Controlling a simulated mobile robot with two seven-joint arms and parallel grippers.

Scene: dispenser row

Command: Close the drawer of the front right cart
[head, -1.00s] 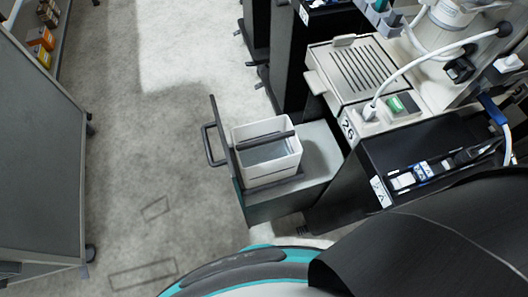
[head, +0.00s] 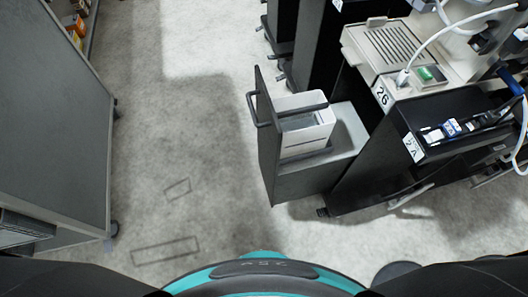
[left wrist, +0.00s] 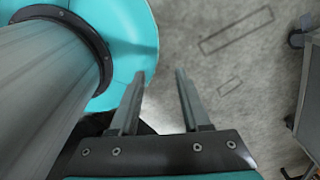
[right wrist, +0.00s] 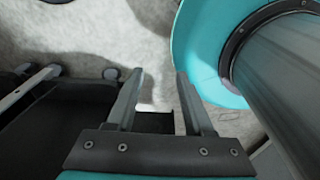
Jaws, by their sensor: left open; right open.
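The front right cart (head: 365,165) is a dark cabinet at the right of the head view. Its drawer (head: 268,150) is pulled out to the left, with a dark front panel and a bar handle (head: 252,108). A white bin (head: 306,140) stands in the drawer. My left gripper (left wrist: 160,75) is open and empty in the left wrist view, above bare floor beside my base. My right gripper (right wrist: 158,75) is open and empty in the right wrist view, with dark surfaces below it. Neither gripper shows in the head view, and neither touches the drawer.
A grey cabinet (head: 60,120) on casters stands at the left, with small boxes (head: 78,25) on a shelf behind it. Another dark cart (head: 308,45) stands beyond the drawer. Hoses and a drip tray (head: 388,48) sit on the counter. The floor (head: 185,140) between is clear.

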